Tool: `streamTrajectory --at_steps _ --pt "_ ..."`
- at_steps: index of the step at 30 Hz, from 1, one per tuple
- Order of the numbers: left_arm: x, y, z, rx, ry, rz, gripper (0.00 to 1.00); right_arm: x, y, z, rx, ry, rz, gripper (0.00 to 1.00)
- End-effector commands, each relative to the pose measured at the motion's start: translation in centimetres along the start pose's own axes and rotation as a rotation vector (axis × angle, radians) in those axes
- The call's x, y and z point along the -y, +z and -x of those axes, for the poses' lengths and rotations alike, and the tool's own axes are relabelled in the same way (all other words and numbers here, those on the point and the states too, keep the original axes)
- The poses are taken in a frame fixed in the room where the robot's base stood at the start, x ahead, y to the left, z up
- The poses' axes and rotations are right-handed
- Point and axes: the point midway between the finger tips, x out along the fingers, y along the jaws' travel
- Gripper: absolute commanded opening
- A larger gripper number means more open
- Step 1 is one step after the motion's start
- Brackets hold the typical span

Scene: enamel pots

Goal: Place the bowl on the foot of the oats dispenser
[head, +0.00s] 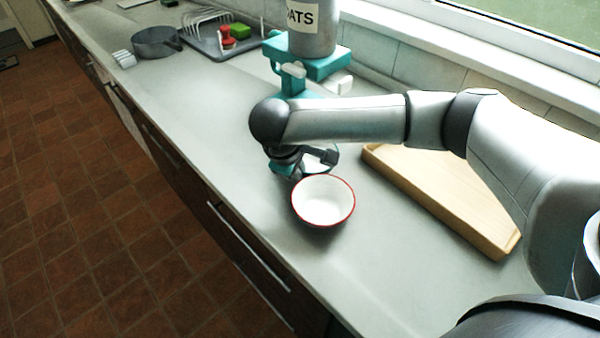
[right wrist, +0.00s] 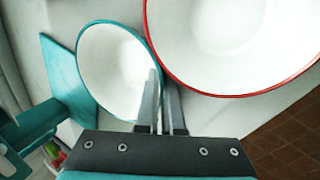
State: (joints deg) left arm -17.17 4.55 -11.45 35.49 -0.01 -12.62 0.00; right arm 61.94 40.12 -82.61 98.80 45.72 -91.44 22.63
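A white bowl with a teal rim (right wrist: 112,75) is at the fingers of my right gripper (right wrist: 162,88); in the head view it is mostly hidden behind the gripper (head: 302,163). The fingers are close together with the bowl's rim between them. The oats dispenser (head: 312,28) is a steel cylinder on a teal stand. My arm hides its lower part in the head view. In the right wrist view a flat teal plate (right wrist: 66,72), apparently its foot, lies beside the bowl; I cannot tell whether they touch. My left gripper is out of view.
A white bowl with a red rim (head: 323,201) stands on the counter close to the gripper. A wooden tray (head: 440,190) lies to the right, under my arm. A grey pan (head: 156,42) and a dish rack (head: 208,35) stand farther back. The counter's left front is clear.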

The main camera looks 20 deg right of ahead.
Motion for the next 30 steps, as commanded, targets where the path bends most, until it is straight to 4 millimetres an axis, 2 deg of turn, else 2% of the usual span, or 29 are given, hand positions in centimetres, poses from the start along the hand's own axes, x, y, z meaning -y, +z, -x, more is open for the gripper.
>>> streamTrajectory --at_steps 8,9,16,26,30 --pt "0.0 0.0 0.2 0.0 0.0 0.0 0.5 0.0 -0.1 -0.1 -0.001 0.001 -0.001 0.0" --pt "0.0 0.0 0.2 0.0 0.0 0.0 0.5 0.0 -0.1 -0.1 -0.001 0.001 -0.001 0.09" --pt "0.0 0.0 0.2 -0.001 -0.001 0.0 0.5 0.0 0.0 -0.1 -0.001 0.001 -0.001 0.34" --pt "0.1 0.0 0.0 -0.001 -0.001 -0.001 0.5 -0.1 0.0 0.1 -0.001 0.001 -0.001 0.34" --pt "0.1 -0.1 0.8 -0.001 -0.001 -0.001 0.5 -0.1 -0.1 2.4 -0.003 -0.001 0.0 0.34"
